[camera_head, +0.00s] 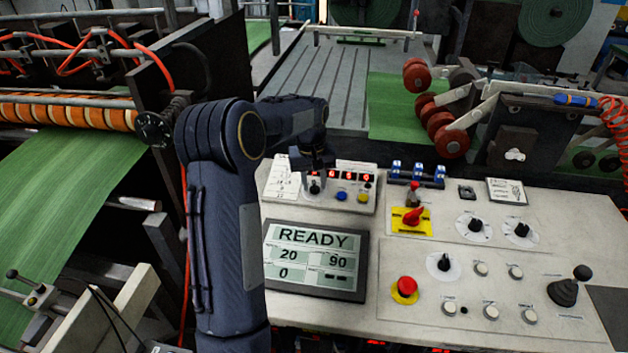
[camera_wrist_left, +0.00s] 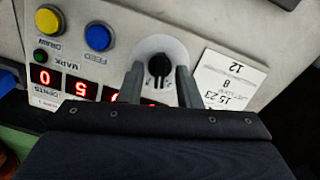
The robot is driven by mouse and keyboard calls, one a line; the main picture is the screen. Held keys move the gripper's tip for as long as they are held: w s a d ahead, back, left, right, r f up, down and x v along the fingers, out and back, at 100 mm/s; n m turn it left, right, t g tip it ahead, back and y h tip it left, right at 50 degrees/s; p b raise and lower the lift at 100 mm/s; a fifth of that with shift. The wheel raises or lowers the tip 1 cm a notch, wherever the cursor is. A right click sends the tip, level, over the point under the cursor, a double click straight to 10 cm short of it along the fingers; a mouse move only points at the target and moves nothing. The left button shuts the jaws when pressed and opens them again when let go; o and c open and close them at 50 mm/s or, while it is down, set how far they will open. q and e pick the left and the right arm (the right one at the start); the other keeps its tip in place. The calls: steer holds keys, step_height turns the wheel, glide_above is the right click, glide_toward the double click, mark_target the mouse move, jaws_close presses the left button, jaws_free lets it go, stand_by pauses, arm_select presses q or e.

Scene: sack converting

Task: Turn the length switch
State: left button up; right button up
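A black rotary switch (camera_head: 315,188) on a round white dial sits at the left of the small display box. It also shows in the left wrist view (camera_wrist_left: 159,66), its name not readable. My left gripper (camera_head: 316,174) is just above it in the head view. In the left wrist view the fingers of my left gripper (camera_wrist_left: 159,75) are apart, one on each side of the switch, with a visible gap between each finger and the knob. I cannot tell how deep the fingertips reach. My right gripper is not in view.
The display box (camera_head: 368,207) has red digits, a blue button (camera_wrist_left: 98,37) and a yellow button (camera_wrist_left: 48,20). A printed card (camera_wrist_left: 226,78) lies beside the dial. A READY screen (camera_head: 315,258), a red emergency button (camera_head: 407,286) and several other knobs are on the panel nearby.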

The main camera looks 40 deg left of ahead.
mark_target(312, 191)
arm_select(q)
steer(key=shift+r, duration=0.15)
step_height(312, 191, up, 8)
steer(key=shift+s+f+b, duration=0.25)
steer(key=shift+s+b, duration=0.05)
steer(key=shift+b, duration=0.05)
jaws_close()
stand_by(1.6)
